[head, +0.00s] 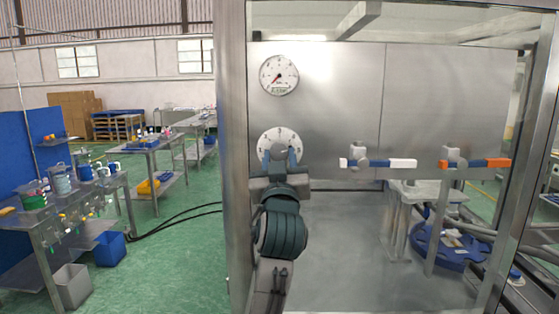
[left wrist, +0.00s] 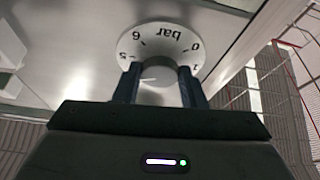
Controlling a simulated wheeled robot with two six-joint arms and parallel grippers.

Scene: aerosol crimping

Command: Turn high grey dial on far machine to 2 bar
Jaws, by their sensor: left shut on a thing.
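The dial's round white scale plate (head: 279,138) is on the grey metal panel, below a round pressure gauge (head: 279,75). In the left wrist view the scale plate (left wrist: 161,36) reads "bar", with 0, 1, 5 and 6 visible, upside down. The rest of the scale is hidden. My left gripper (head: 280,158) is at the lower half of the dial, its two dark fingers on either side of the grey knob. In the left wrist view the fingers (left wrist: 160,84) are shut on the grey knob (left wrist: 159,71). The gauge's red needle points to the lower left.
A metal frame post (head: 231,160) stands left of my arm. Workbenches (head: 150,142) stand farther left over green floor.

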